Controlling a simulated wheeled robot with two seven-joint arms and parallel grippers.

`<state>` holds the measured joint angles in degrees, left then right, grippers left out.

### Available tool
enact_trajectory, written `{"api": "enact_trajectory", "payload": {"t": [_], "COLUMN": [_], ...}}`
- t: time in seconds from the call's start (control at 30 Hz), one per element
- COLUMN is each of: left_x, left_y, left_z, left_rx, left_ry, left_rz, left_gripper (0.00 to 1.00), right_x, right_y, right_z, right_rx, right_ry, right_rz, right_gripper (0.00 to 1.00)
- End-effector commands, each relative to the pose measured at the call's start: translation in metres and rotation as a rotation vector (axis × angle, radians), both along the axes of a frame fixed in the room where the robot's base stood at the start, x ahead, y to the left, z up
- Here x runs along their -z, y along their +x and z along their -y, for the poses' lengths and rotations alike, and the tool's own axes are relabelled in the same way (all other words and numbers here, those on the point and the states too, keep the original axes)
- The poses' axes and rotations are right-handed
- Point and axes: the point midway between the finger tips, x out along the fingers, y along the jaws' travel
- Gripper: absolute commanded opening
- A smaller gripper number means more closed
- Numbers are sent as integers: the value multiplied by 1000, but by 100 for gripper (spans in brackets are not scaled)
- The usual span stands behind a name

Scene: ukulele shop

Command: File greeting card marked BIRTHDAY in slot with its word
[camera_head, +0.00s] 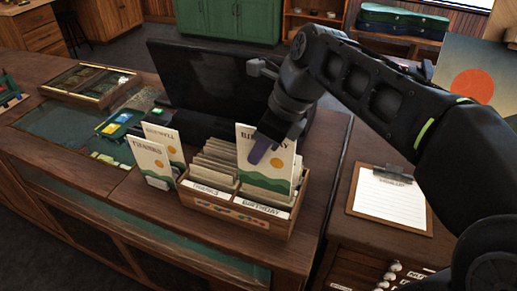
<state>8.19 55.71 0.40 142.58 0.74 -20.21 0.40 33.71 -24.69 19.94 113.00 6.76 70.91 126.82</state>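A white card (283,168) with an orange dot and green hills stands in the right compartment of the wooden box (190,199), behind the label BIRTHDAY (265,210). The word at its top is partly covered and hard to read. My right gripper (262,150) is at the card's top, with a purple finger in front of its face; it looks shut on the card, though the far finger is hidden. The left compartment holds several cards (215,160) behind a label that seems to read THANKS (211,191). My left gripper is out of view.
Two similar cards (151,163) stand in a holder left of the box. A dark screen (200,85) stands behind it. A clipboard (390,195) lies on the right cabinet. A shallow display case (90,82) sits at the counter's far left.

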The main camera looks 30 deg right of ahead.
Motion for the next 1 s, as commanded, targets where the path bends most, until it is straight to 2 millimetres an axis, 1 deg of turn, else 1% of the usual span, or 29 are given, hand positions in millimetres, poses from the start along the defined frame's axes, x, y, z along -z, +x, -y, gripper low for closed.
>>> {"api": "enact_trajectory", "payload": {"t": [0.03,0.4,1.0], "left_x": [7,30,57], "left_y": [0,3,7], "left_z": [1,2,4], "left_rx": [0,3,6], "left_ry": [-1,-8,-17], "left_rz": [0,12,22], "left_gripper": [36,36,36], "right_x": [8,36,80], "right_y": [0,0,0], "right_z": [0,0,0], "right_rx": [0,0,0], "right_ry": [0,-1,1], "right_rz": [0,1,1], "right_gripper": [0,0,0]}}
